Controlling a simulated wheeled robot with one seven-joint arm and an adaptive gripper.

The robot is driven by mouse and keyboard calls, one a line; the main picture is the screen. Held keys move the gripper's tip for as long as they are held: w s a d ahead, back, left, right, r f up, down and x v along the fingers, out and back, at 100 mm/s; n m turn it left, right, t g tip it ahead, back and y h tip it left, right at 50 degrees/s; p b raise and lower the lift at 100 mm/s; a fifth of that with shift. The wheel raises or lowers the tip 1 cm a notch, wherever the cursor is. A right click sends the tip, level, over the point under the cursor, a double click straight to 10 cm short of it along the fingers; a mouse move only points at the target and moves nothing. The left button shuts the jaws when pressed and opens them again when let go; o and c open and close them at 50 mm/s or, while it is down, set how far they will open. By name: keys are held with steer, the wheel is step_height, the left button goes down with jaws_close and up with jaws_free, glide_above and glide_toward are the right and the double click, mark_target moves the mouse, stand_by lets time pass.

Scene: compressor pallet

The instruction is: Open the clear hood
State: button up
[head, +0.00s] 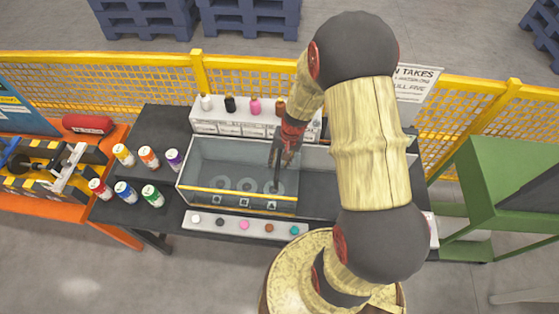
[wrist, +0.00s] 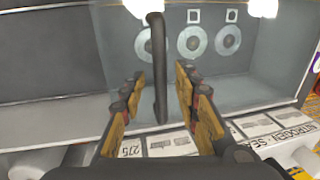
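The clear hood (head: 228,160) is a see-through box cover with a yellow strip along its front edge, on the dark table. It looks closed, with several pale ring-shaped discs visible through it. In the wrist view its clear pane (wrist: 208,72) lies beyond my fingers. A dark upright bar handle (wrist: 158,65) stands at the hood and shows in the head view (head: 276,175). My gripper (wrist: 160,72) is open, with one finger on each side of the bar and gaps visible on both sides. In the head view my gripper (head: 288,150) is over the hood's right part.
Several coloured cans (head: 150,157) stand left of the hood. A white rack (head: 215,117) with bottles is behind it. A white strip with coloured dots (head: 243,225) lies in front. A yellow mesh fence (head: 120,75) runs behind; a green machine (head: 500,180) stands at the right.

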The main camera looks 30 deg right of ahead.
steer(key=shift+c, duration=1.3)
jaws_close()
